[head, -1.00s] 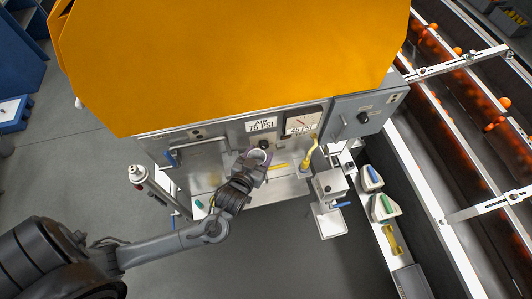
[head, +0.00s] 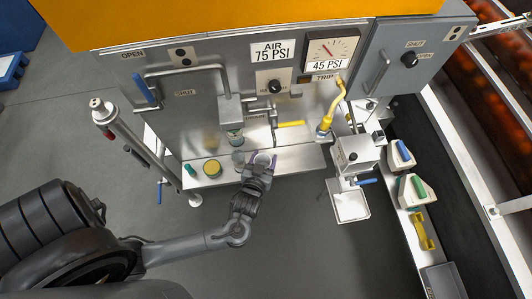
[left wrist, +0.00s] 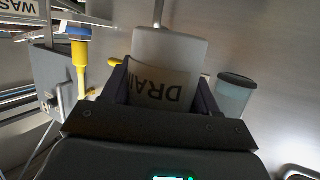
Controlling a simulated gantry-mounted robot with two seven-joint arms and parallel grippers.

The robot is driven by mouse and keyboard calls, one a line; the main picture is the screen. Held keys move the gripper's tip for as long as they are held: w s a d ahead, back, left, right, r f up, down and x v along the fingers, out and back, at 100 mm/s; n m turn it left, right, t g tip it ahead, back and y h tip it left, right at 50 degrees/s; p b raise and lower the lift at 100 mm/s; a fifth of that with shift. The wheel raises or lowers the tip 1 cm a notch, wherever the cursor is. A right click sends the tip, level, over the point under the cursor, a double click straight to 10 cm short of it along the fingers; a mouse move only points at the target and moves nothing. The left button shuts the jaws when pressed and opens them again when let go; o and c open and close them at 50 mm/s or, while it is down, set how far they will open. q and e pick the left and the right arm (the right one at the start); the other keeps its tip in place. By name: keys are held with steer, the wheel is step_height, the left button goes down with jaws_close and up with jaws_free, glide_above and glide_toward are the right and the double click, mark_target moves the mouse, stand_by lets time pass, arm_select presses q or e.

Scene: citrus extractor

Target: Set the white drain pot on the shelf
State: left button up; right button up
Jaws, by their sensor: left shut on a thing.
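The white drain pot (head: 264,157) is between the purple-edged fingers of my left gripper (head: 262,163) at the shelf's front edge. In the left wrist view the pot (left wrist: 170,45) carries a label reading "DRAI" and sits between the two dark fingers (left wrist: 163,95), which are shut on it. The metal shelf (head: 303,159) runs along the front of the machine. The pot is over or on the shelf; I cannot tell whether its base touches. My right gripper is in neither current view.
On the shelf left of the pot stand a grey cup (head: 238,158), a yellow-lidded jar (head: 212,167) and a small teal item (head: 190,169). A yellow hose fitting (head: 326,122) and a sampling stand (head: 352,155) are to the right. A post (head: 130,145) stands at left.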

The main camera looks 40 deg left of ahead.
arm_select(q)
step_height(320, 180, down, 20)
steer(key=s+d+b, duration=0.1)
steer(key=d+b, duration=0.1)
steer(key=b, duration=1.3)
steer(key=shift+s+d+n+y, duration=0.2)
steer(key=shift+d+n+y, duration=0.1)
steer(key=shift+d+y, duration=0.1)
steer(key=shift+r, duration=0.1)
steer(key=shift+r+b+x, duration=0.15)
steer(key=shift+x, duration=1.15)
steer(key=shift+r+b+x, duration=0.15)
steer(key=shift+r+x, duration=0.05)
steer(key=shift+x, duration=1.1)
steer(key=shift+r+b+x, duration=0.15)
steer(key=shift+x, duration=1.2)
steer(key=shift+w+a+b, duration=0.1)
steer(key=shift+w+a, duration=0.4)
steer(key=shift+w, duration=0.25)
steer(key=shift+w+a+b, duration=0.15)
steer(key=shift+w+a, duration=0.3)
steer(key=shift+w, duration=0.3)
steer(key=shift+w+a+b, duration=0.1)
steer(key=shift+w+a, duration=0.4)
steer(key=shift+w, duration=0.25)
steer(key=shift+x, duration=1)
steer(key=shift+w+r, duration=0.1)
steer(key=shift+r, duration=0.1)
